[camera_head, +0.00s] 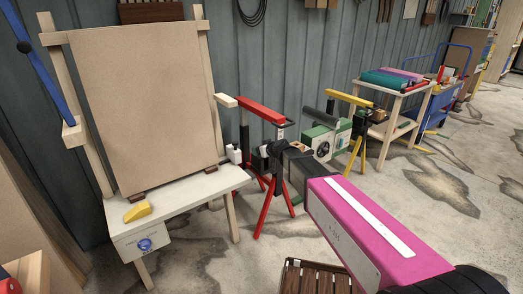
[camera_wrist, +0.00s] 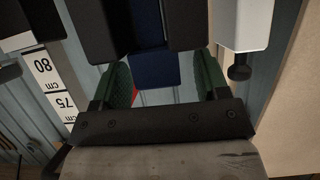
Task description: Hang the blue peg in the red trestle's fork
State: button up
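The red trestle (camera_head: 262,109) stands against the wall left of centre in the head view, with a red top bar, dark uprights and splayed red legs. My gripper (camera_head: 266,156) is at its near side, below the top bar. In the wrist view the green finger pads of my gripper (camera_wrist: 162,88) stand apart with a visible gap. A dark blue block (camera_wrist: 155,69), possibly the blue peg, shows beyond and between the pads, beside dark parts. I see no clear grip on it. The peg is not clearly visible in the head view, and my wrist hides part of the trestle.
A white table (camera_head: 190,190) with a tan board and a yellow wedge (camera_head: 138,211) stands left. A green-and-white machine (camera_head: 322,142) and yellow trestle (camera_head: 350,99) are right of my gripper. A slatted wooden crate (camera_head: 310,278) lies below my arm. Floor at right is open.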

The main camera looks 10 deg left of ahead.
jog(key=v, duration=1)
jog(key=shift+s+d, duration=0.2)
jog(key=shift+d, duration=0.1)
jog(key=shift+r, duration=0.1)
